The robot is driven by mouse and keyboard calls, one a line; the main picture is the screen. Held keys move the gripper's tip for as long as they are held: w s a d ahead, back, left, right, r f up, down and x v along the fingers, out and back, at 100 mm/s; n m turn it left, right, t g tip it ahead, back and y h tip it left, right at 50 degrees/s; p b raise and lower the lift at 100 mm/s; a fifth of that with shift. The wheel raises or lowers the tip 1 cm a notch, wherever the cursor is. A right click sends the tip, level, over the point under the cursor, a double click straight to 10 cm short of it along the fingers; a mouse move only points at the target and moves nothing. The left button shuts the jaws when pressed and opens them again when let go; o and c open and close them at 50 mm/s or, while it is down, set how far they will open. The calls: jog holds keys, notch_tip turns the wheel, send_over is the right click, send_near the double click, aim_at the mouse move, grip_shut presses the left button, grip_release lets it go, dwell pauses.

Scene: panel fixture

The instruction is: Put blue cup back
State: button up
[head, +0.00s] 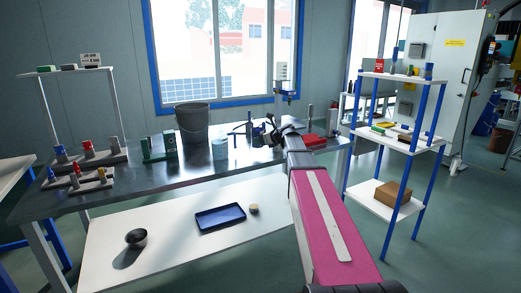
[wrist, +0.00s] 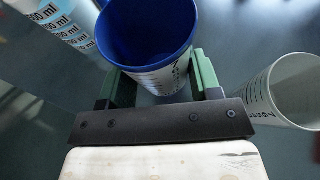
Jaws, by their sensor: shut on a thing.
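The blue cup (wrist: 147,28) has a deep blue inside and a pale, marked outer wall. In the wrist view it sits between the two green fingers of my gripper (wrist: 160,78), which is shut on it. Its lower part is hidden by the gripper. In the head view my gripper (head: 262,136) is over the right half of the dark workbench (head: 190,178), and the cup is too small there to tell clearly. I cannot tell whether the cup touches the bench.
A grey-white marked cup (wrist: 288,90) stands close on the right in the wrist view. A measuring beaker with blue print (wrist: 62,22) is at upper left. On the bench are a grey bucket (head: 192,120) and small block racks (head: 88,158). A white shelf (head: 398,140) stands right.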

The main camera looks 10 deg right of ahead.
jog(key=shift+s+a+f, duration=0.1)
jog(key=shift+s+f, duration=0.05)
jog(key=shift+f, duration=2)
jog(key=o, duration=1.1)
jog(key=shift+f, duration=0.1)
